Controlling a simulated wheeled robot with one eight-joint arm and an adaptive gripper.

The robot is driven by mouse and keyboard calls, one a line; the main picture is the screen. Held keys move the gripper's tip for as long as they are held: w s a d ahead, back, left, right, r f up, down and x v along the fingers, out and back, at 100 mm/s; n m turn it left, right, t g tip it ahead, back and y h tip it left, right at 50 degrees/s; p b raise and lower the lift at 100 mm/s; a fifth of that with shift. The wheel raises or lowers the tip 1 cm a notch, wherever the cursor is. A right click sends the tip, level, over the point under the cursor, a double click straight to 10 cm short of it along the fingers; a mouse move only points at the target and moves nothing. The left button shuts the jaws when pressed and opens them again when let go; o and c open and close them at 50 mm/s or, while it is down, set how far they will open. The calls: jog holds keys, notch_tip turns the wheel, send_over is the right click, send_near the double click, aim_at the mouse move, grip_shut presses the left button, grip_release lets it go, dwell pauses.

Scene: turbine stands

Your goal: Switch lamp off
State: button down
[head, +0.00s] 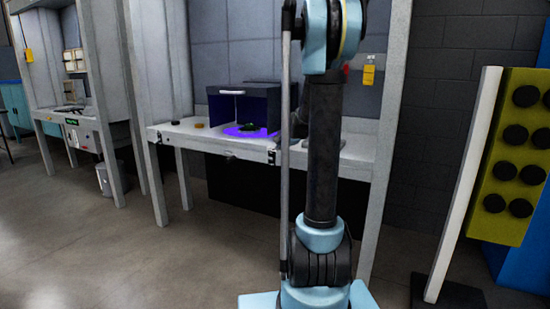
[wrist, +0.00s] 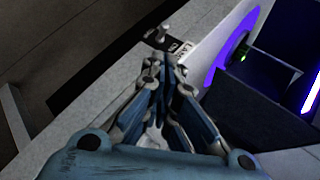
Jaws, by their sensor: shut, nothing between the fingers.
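The lamp (head: 232,92) is a pale tube under the top of a dark open-fronted box (head: 262,95) on the stand's table. It is lit and casts a violet glow (head: 238,132) on the tabletop. In the wrist view the lamp (wrist: 311,93) shows as a bright violet tube at the right edge. My gripper (wrist: 158,62) is shut and empty by that edge. I cannot tell whether it touches the panel. In the head view my gripper is not distinguishable.
The pale table (head: 185,138) has a small orange item (head: 201,126) on it. Another stand (head: 85,127) and a bin (head: 108,180) are at left. A yellow board with several black discs (head: 512,150) stands at right. Floor at front left is clear.

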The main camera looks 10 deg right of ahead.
aim_at(275, 154)
dwell(0.3)
jog(key=shift+x, duration=5)
jog(key=shift+s+d+f, duration=0.1)
jog(key=shift+s+d, duration=0.05)
